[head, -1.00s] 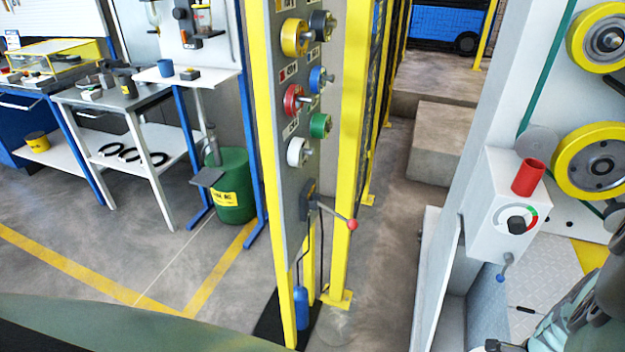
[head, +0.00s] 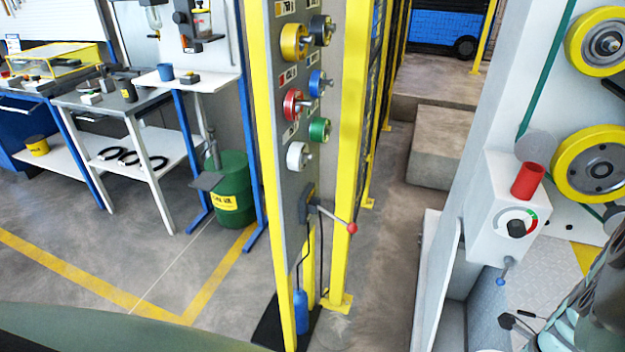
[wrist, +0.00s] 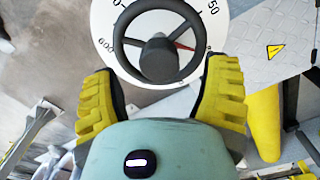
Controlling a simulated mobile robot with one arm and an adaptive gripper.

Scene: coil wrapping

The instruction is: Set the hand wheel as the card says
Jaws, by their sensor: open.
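The dark hand wheel (wrist: 158,58) shows in the wrist view, in front of a round white dial (wrist: 105,22). Its top edge is cut off by the frame. The dial carries black numbers, among them 50 at the upper right and what looks like 600 at the left. A red pointer (wrist: 185,46) shows at the right of the hub. My gripper (wrist: 160,72) is open, with its yellow ribbed fingers to the left and right of the wheel's lower part. I cannot tell whether they touch it. I cannot make out the card in either view.
In the head view, a white control box (head: 487,235) with a red cylinder (head: 527,180) and a small dial stands near my arm (head: 590,305). A yellow-edged panel (head: 293,190) with coloured valve knobs stands mid-view. A green drum (head: 232,190) and workbenches are at the left.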

